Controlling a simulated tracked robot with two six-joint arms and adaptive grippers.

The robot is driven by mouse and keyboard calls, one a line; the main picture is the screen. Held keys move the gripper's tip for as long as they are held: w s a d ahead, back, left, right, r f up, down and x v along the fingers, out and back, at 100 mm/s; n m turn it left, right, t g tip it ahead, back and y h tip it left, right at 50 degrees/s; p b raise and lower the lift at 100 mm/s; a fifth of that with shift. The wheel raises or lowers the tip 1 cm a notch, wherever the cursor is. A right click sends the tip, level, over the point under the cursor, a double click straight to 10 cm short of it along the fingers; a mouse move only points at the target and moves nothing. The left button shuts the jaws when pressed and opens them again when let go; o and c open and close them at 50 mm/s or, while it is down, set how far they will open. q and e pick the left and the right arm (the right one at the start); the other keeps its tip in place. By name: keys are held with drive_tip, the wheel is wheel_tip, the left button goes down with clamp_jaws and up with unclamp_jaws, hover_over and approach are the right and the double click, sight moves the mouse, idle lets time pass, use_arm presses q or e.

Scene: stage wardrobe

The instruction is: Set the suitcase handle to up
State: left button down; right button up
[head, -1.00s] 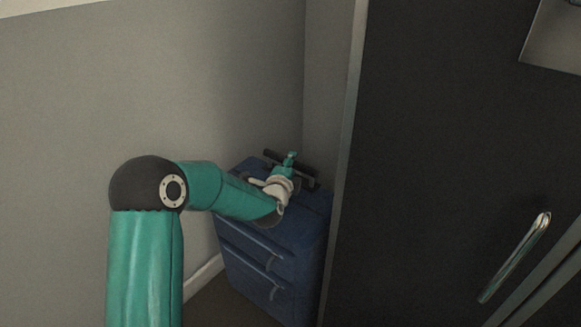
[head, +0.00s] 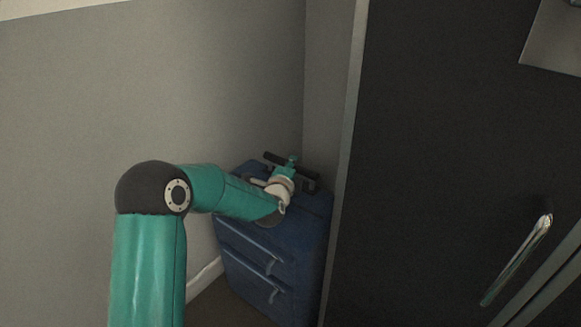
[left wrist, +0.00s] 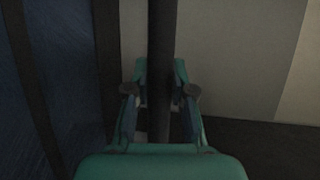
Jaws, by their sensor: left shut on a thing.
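The blue suitcase (head: 300,235) stands upright in the corner between the grey wall and the dark wardrobe door. Its dark handle bar (head: 271,157) shows at the back of its top, close above the case; how far it is drawn out is hard to tell. My left gripper (head: 290,165) is at the handle, reaching over the suitcase top. In the left wrist view the dark handle bar (left wrist: 162,30) runs between the two fingers of my left gripper (left wrist: 160,78), which is shut on it. The fingers partly hide the bar. My right gripper is not in view.
A dark wardrobe door (head: 430,150) with a metal pull (head: 518,260) stands close to the suitcase's right side. The grey wall (head: 120,90) is behind and to the left, with a pale skirting board (head: 205,277) at the floor.

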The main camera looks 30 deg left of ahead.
use_arm(q)
wheel_tip(320, 180, up, 31)
drive_tip(key=p, duration=2.5)
drive_tip(key=shift+f+p, duration=0.2)
drive_tip(key=shift+p, duration=0.15)
drive_tip(key=c, duration=1.3)
unclamp_jaws()
drive_tip(key=shift+r, duration=0.1)
drive_tip(key=o, duration=0.3)
drive_tip(key=shift+o, duration=0.2)
drive_tip(key=shift+f, duration=0.2)
